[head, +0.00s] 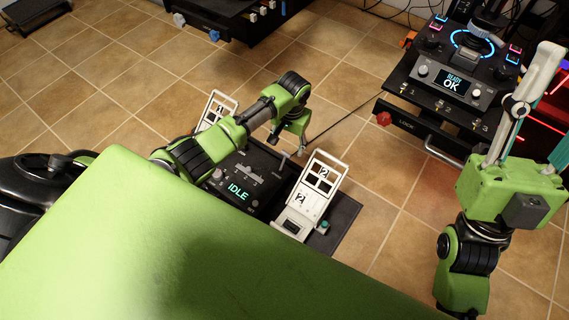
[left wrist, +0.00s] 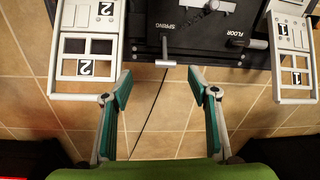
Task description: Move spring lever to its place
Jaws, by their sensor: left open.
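The spring lever (left wrist: 165,52) shows in the left wrist view as a light metal T-shaped handle beside the SPRING label, at the near edge of a black control box. In the head view the box (head: 268,158) has an IDLE screen, and my arm partly covers it; I cannot single out the lever there. My left gripper (left wrist: 162,88) is open and empty, its teal-padded fingers on either side of the lever's line but short of it, touching nothing. In the head view the left gripper (head: 302,150) hangs by the box's far right edge. My right gripper (head: 538,125) is raised at the right, fingers apart and empty.
White pedals marked 2 (head: 320,180) and 1 (head: 215,108) flank the box. A FLOOR lever (left wrist: 245,43) sits on its right in the left wrist view. A console reading READY OK (head: 456,82) stands back right. Tiled floor between is clear except a thin cable.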

